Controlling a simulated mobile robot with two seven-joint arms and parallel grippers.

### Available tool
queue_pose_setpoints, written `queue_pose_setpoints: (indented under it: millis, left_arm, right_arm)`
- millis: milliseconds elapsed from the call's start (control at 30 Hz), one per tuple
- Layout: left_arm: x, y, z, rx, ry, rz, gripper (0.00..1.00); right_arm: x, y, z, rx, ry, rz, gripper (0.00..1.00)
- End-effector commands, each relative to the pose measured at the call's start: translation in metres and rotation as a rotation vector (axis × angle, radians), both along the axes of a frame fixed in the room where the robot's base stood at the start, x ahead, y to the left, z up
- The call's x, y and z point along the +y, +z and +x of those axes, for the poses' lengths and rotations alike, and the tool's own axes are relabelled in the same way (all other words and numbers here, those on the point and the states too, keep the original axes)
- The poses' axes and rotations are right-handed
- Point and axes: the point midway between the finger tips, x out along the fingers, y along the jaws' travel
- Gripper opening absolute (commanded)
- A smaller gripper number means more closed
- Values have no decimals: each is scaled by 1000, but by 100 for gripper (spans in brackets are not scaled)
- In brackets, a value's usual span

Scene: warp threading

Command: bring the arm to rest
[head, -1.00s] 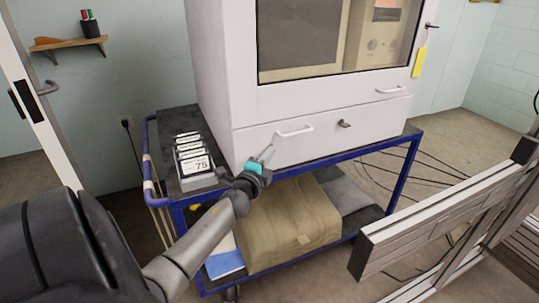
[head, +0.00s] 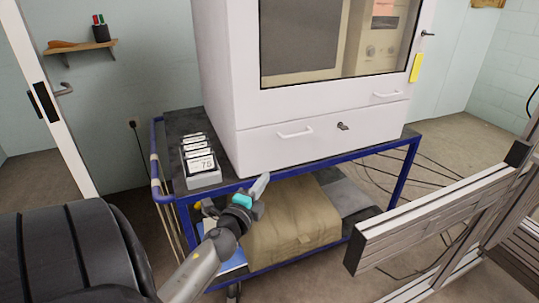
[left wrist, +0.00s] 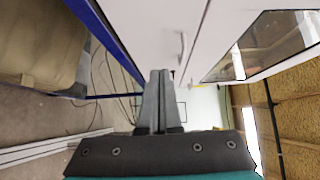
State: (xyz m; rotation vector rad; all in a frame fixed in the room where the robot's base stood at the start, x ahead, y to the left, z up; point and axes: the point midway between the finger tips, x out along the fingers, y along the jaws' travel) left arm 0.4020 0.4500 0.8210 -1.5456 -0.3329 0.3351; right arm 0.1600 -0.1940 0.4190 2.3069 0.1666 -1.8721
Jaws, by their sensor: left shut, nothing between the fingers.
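My left gripper (head: 262,184) is shut and empty. In the head view it is in front of the blue-framed cart, just below the front edge of the cart's top shelf. In the left wrist view its fingers (left wrist: 159,95) are together with nothing between them, and the white cabinet's drawer front (left wrist: 160,30) is beyond them. My right gripper is not in view.
A white cabinet (head: 260,150) with a window and drawer handles stands on the blue cart (head: 300,178). Numbered cards (head: 202,163) sit at the shelf's left. A tan bundle (head: 290,225) lies below. A metal profile frame (head: 430,215) stands at the right.

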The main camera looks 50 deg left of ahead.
Motion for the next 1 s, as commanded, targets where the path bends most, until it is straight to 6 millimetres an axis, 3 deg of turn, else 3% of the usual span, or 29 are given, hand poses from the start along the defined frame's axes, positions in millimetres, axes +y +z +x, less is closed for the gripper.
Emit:
queue_pose_setpoints:
  millis: [333,467,567,633,767,867,1000]
  left_arm:
    - [-2,-2,-5,2,0,-4,0]
    - [-8,-31,-5,37,-1,-92,0]
    - [-23,-84,-9,103,6,-250,0]
    - [-39,-132,-18,167,22,-391,0]
    - [-78,-220,-50,301,79,-648,0]
    - [-111,-279,-87,412,148,-822,0]
    - [-157,-346,-155,571,283,-1032,0]
  right_arm:
    - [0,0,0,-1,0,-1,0]
    - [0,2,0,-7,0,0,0]
    - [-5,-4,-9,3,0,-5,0]
    - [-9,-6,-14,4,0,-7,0]
    - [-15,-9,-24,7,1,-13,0]
    - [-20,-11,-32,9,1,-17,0]
    - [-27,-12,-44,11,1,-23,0]
